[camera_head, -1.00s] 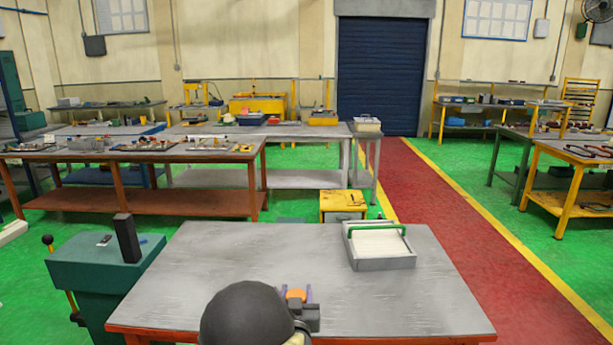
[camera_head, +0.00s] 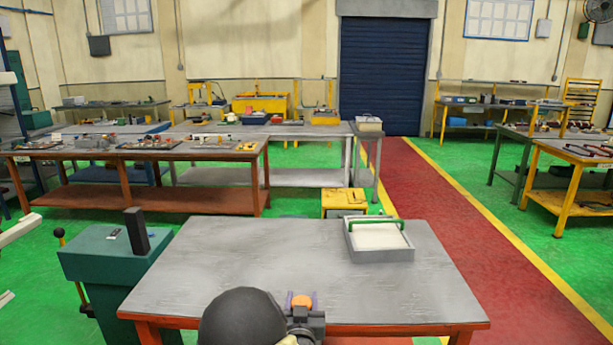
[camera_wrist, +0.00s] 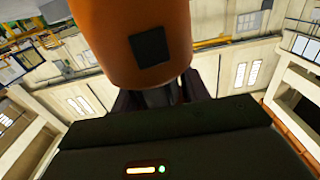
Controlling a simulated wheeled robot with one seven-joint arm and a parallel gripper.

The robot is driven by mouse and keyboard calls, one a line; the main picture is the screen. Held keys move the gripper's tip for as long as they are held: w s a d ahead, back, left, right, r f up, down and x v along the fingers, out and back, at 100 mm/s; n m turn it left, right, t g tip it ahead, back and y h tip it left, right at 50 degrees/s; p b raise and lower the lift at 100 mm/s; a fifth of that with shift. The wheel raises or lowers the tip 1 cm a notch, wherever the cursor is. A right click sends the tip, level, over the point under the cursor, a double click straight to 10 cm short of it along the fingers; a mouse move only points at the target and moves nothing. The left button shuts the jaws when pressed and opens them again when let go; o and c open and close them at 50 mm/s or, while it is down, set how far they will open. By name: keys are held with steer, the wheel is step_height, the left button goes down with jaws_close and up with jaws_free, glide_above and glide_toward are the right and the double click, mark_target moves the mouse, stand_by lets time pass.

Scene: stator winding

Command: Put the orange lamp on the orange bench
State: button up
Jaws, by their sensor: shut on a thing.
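The orange lamp (camera_head: 302,300) is in my gripper (camera_head: 302,306), low in the middle of the head view, in front of the near table's front edge. In the wrist view the lamp (camera_wrist: 115,40) is a large orange rounded body with a dark square patch, and its lower part sits between the dark fingers. The gripper is shut on it. My dark arm link hides part of the view beside it. A long bench with orange-brown legs and lower shelf (camera_head: 190,200) stands at the left, with several small items on top. The near table (camera_head: 260,260) has a grey top and orange legs.
A grey tray with a green handle (camera_head: 382,255) sits at the near table's back right. A teal cabinet (camera_head: 100,265) stands at its left. A small yellow stool (camera_head: 344,202) is behind it. The red walkway (camera_head: 455,240) at the right is clear.

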steer(key=s+d+f+p, duration=0.1)
steer(key=s+d+f, duration=0.3)
steer(key=d+f, duration=0.4)
steer(key=s+d+f+p, duration=0.2)
steer(key=s+d+f, duration=0.2)
steer(key=d+f, duration=0.4)
steer(key=shift+s+d+f+p, duration=0.3)
steer(key=shift+s+d+f, duration=0.05)
steer(key=shift+f, duration=0.3)
steer(key=s+f, duration=0.4)
steer(key=f, duration=0.1)
steer(key=shift+s+f, duration=0.2)
